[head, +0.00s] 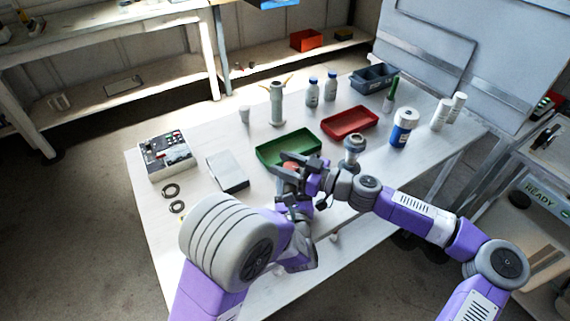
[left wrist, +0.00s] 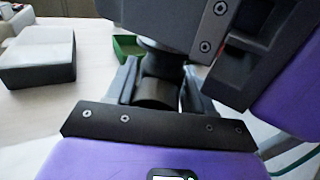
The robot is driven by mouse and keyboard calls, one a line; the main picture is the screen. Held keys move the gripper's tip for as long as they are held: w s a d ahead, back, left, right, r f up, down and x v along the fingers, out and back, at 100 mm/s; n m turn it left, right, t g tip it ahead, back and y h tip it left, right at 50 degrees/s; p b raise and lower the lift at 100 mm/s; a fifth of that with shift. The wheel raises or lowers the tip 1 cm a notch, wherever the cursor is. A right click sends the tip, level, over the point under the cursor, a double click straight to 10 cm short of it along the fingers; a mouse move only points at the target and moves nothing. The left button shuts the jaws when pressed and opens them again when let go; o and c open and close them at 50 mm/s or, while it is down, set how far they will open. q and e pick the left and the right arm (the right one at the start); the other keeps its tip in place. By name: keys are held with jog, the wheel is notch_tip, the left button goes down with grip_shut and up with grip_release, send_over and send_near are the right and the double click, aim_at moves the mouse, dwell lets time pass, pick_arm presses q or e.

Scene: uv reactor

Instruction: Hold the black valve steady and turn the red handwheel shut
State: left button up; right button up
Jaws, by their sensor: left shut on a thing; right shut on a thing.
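A small red patch, taken as the red handwheel (head: 290,165), shows between my gripper fingers in front of the green tray in the head view. My right gripper (head: 294,172) comes in from the right and is shut at the handwheel. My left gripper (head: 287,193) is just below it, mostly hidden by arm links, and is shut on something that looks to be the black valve. The valve body cannot be told apart from the dark gripper parts.
A green tray (head: 262,157) lies just behind the grippers, with a red tray (head: 373,123) farther back right. A grey box (head: 226,172), a control box (head: 166,158) and two black rings (head: 171,190) are at left. Bottles (head: 330,86) and a metal fitting (head: 352,143) stand nearby.

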jog(key=o, duration=1)
jog(key=shift+d, duration=0.1)
jog(key=v, duration=1.1)
jog(key=shift+s+d, duration=0.2)
jog(key=shift+d, duration=0.15)
jog(key=shift+c, duration=0.2)
